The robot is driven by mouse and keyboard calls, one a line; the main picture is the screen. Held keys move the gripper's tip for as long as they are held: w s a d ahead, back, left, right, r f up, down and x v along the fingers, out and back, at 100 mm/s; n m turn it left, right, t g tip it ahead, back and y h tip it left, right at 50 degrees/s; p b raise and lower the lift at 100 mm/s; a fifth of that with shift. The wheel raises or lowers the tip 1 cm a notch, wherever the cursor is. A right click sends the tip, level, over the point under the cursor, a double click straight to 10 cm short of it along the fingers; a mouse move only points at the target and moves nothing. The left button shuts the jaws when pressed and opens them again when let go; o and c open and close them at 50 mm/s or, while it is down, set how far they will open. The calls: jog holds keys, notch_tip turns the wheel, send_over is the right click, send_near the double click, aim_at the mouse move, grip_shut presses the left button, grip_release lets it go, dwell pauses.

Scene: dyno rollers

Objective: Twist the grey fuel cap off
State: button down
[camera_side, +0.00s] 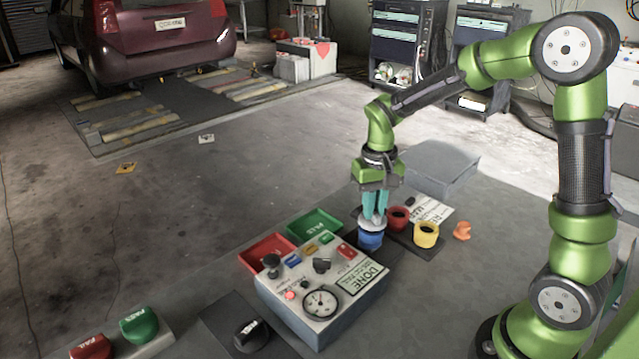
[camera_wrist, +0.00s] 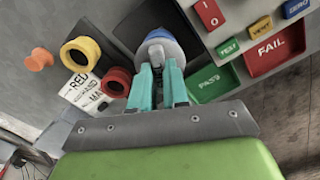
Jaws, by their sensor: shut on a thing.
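A blue round filler neck (camera_side: 370,239) stands on a dark mat, right of the control box. Its grey cap (camera_side: 368,222) shows only in part at the top, between and behind my fingers. In the wrist view the blue neck (camera_wrist: 160,37) has a pale grey part (camera_wrist: 157,50) at my fingertips. My gripper (camera_side: 375,218) points down from above, its teal fingers closed around the grey cap. It also shows in the wrist view (camera_wrist: 158,72). The fingers hide much of the cap, and I cannot tell whether it has turned.
The control box (camera_side: 330,325) with gauge and buttons stands close left; green (camera_side: 315,226) and red (camera_side: 258,248) trays lie behind it. Red (camera_side: 398,217) and yellow (camera_side: 427,235) round necks and an orange piece (camera_side: 462,231) stand right. A black knob (camera_side: 251,336) sits front left.

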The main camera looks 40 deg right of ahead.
jog(key=shift+r, duration=2.15)
jog(key=shift+r, duration=0.1)
